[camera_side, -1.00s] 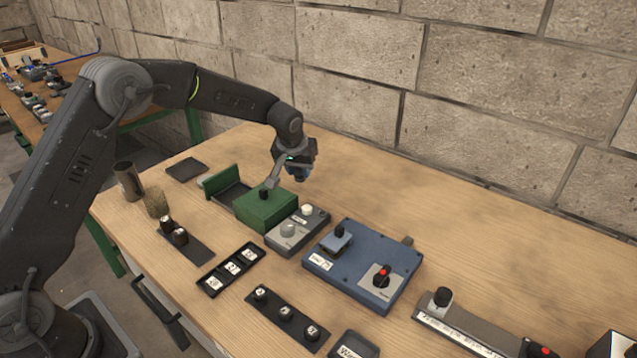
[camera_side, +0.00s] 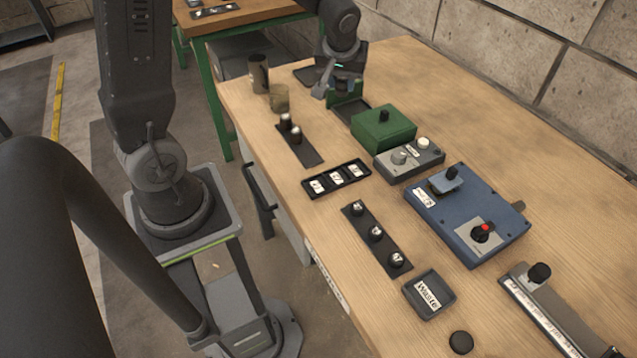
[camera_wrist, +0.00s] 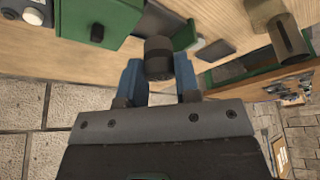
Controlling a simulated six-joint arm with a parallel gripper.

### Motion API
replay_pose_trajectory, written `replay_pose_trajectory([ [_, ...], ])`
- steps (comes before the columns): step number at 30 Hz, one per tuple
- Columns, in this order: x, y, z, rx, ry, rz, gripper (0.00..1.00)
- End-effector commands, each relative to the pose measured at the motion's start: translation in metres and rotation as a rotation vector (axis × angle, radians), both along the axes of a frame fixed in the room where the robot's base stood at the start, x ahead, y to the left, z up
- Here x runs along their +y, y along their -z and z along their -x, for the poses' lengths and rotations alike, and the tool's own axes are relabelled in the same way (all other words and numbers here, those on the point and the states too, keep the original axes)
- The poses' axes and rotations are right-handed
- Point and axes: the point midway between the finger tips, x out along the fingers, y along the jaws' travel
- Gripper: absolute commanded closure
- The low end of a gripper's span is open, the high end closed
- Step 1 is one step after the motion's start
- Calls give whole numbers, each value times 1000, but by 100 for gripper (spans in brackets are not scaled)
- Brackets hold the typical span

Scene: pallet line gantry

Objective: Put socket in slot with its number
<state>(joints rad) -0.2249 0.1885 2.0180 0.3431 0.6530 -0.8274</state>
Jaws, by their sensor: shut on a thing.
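My gripper (camera_wrist: 159,80) has blue fingers and is shut on a dark cylindrical socket (camera_wrist: 158,57) in the wrist view. In the side view my gripper (camera_side: 338,88) is above the back of the bench, by the green flap behind the green box; the held socket cannot be made out there. The black slot tray (camera_side: 310,194) has three slots with white number cards; I cannot read the numbers surely. It lies nearer the bench's front edge, well apart from my gripper. Two more dark sockets (camera_side: 291,127) stand on a dark strip (camera_side: 314,159).
A green box (camera_side: 383,130) with a black knob, a grey switch box (camera_side: 408,160) and a blue unit (camera_side: 480,205) stand in a row. A strip with several black knobs (camera_side: 376,233) and a waste tray (camera_side: 428,294) lie in front. Two cups (camera_side: 259,73) stand at the far left.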

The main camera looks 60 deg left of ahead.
Motion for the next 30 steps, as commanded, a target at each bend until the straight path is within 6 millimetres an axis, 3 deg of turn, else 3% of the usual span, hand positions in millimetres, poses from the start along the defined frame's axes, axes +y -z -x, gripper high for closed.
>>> replay_pose_trajectory([
  [1, 2, -1, 26, -2, -52, -3, 99],
  [6, 2, 5, 98, -7, -211, -8, 99],
  [9, 1, 11, 130, -12, -282, -13, 99],
  [13, -1, 17, 157, -18, -344, -16, 99],
  [16, -3, 21, 166, -18, -363, -18, 99],
  [20, -15, 30, 164, -13, -365, -18, 99],
  [30, -76, 70, 136, -11, -357, -20, 99],
])
